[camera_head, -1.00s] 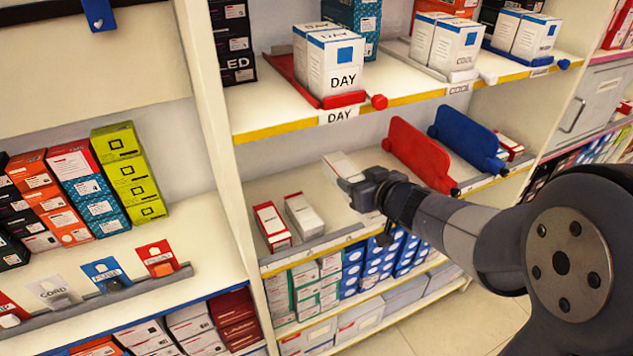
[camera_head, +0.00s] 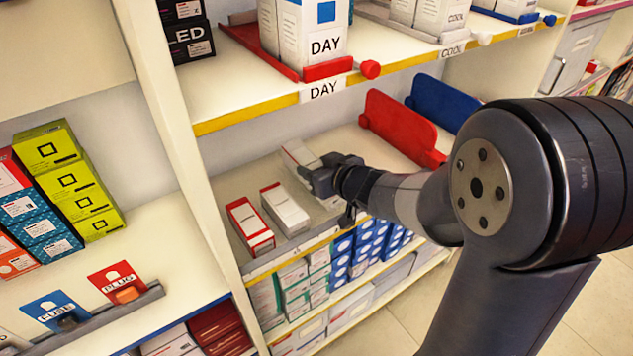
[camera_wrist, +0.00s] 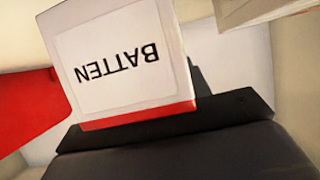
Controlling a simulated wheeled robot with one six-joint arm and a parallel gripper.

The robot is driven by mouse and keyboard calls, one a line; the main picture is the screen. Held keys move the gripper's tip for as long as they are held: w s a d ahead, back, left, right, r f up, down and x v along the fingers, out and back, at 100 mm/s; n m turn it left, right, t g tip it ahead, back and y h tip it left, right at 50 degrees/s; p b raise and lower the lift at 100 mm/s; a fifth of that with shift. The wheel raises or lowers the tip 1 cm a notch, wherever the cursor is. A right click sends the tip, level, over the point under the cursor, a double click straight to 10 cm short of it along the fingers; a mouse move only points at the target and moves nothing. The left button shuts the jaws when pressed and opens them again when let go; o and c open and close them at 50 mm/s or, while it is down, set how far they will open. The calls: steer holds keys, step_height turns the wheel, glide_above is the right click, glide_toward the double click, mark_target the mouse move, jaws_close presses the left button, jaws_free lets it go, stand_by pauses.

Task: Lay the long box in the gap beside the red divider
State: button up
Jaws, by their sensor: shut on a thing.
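The long box (camera_head: 298,155), pale with a red edge, is held at my gripper (camera_head: 318,176) over the middle shelf. In the wrist view the box (camera_wrist: 115,60) shows a white face marked BATTEN, upside down. My gripper is shut on it; the fingers are partly hidden. The red divider (camera_head: 403,128) stands on the shelf to the right of the held box, apart from it. In the wrist view a red panel (camera_wrist: 25,105) shows at the left. I cannot tell whether the box touches the shelf.
A red-and-white box (camera_head: 250,226) and a white box (camera_head: 284,209) lie to the left on the same shelf. A blue divider (camera_head: 444,103) stands beyond the red one. The shelf above, with DAY boxes (camera_head: 311,35), overhangs. Bare shelf shows between held box and red divider.

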steer(key=shift+f+b, duration=0.35)
steer(key=shift+f, duration=0.95)
steer(key=shift+f, duration=0.2)
steer(key=o, duration=1.1)
steer(key=shift+c, duration=0.2)
steer(key=shift+r, duration=0.25)
steer(key=p+v, duration=0.3)
steer(key=v, duration=0.7)
steer(key=shift+s+d+r+p, duration=0.15)
steer(key=shift+d+r+p, duration=0.05)
steer(key=shift+p, duration=0.1)
steer(key=shift+s+d+r, duration=0.15)
steer(key=shift+s+d, duration=0.2)
steer(key=shift+s, duration=0.25)
